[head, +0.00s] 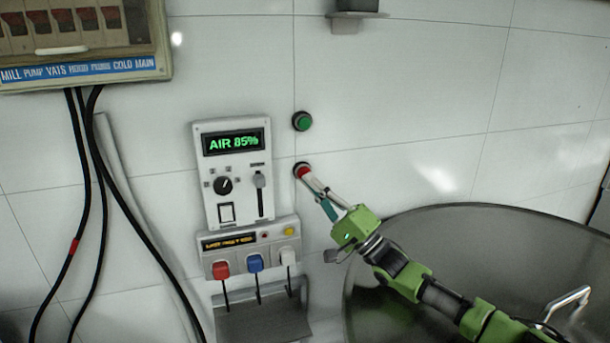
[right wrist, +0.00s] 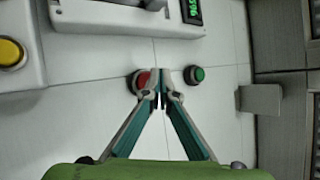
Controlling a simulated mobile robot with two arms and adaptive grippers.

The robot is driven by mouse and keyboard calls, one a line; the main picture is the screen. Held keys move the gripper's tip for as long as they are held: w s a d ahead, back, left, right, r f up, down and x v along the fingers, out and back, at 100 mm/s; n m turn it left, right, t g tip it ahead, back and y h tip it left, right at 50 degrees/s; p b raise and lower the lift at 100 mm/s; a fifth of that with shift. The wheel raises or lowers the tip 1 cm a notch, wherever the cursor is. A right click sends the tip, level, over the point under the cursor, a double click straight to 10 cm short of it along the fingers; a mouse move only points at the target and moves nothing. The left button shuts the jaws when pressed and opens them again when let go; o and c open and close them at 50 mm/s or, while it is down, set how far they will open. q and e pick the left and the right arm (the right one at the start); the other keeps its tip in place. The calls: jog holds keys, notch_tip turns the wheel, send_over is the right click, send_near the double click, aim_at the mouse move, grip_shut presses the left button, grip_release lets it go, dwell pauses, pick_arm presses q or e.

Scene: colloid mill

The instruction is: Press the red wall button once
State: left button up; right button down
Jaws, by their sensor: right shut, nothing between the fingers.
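The red wall button (head: 302,169) sits on the white tiled wall, below a green wall button (head: 303,121). My right gripper (head: 308,176) is shut and empty, its fingertips over the lower right part of the red button in the head view. In the right wrist view the red button (right wrist: 142,79) shows just left of the closed fingertips (right wrist: 161,98), partly hidden by the left finger. The green button (right wrist: 199,74) is to their right. I cannot tell whether the fingertips touch the red button. My left gripper is not in view.
A breaker box (head: 160,60) with hanging cables is at upper left. A large metal vat (head: 450,225) stands at lower right.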

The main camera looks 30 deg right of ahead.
dwell(0.6)
jog(key=shift+w+d+b, duration=0.1)
jog(key=shift+w+b, duration=0.25)
jog(key=shift+w, duration=0.1)
jog(key=shift+w+d+b, duration=0.1)
jog(key=shift+w+b, duration=0.25)
jog(key=shift+b, duration=0.05)
dwell(0.5)
jog(key=shift+s, duration=0.1)
jog(key=shift+s+a+p, duration=0.2)
jog(key=shift+s+p, duration=0.55)
